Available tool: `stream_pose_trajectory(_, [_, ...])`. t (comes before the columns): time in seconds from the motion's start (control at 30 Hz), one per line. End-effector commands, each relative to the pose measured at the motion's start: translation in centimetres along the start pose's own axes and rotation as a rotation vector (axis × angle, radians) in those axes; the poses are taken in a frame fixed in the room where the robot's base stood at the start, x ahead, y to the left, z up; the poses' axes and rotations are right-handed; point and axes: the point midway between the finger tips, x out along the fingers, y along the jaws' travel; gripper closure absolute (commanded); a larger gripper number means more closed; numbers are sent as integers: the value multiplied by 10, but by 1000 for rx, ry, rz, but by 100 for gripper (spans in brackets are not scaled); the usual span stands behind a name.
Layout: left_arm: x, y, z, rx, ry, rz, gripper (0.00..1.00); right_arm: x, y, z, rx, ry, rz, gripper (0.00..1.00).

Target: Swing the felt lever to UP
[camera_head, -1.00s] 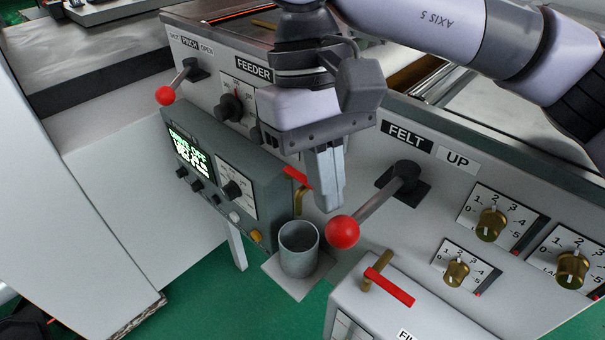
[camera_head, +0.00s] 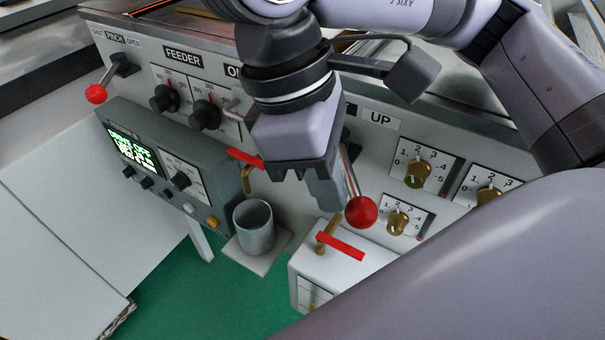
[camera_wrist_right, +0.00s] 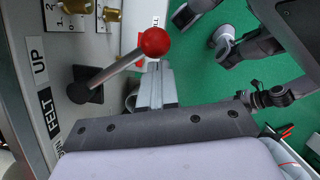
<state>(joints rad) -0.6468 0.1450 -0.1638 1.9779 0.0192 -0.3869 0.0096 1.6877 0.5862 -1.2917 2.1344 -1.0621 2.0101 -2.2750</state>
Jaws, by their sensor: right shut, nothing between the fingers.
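The felt lever has a red ball knob (camera_head: 361,211) on a grey rod. In the head view it points down and slightly right from its pivot, which is mostly hidden behind my right gripper. The UP label (camera_head: 380,118) is right of the pivot; the FELT label is nearly all hidden. My right gripper (camera_head: 328,194) is shut and empty, its fingers close against the lever's left side; contact is hard to tell. The right wrist view shows the knob (camera_wrist_right: 155,40) just beyond the fingertips (camera_wrist_right: 156,68), with the rod leaning toward the UP label (camera_wrist_right: 37,62). My left gripper is not in view.
A grey cup (camera_head: 254,228) stands on a small shelf below my right gripper. A red-handled tap (camera_head: 245,160) and a white box (camera_head: 330,265) with another red handle are close by. Brass knobs (camera_head: 417,175) are at right; a display unit (camera_head: 150,165) is at left.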

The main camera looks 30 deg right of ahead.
Motion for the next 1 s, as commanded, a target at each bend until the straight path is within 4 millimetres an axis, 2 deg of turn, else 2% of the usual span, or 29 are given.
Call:
stream_pose_trajectory(0.73, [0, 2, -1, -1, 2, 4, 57, 1, 0, 6, 0, -4, 1, 100])
stream_pose_trajectory(0.87, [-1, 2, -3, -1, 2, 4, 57, -8, 1, 6, 2, -1, 3, 100])
stream_pose_trajectory(1.0, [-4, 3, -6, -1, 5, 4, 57, -29, 0, 5, 4, 2, 4, 100])
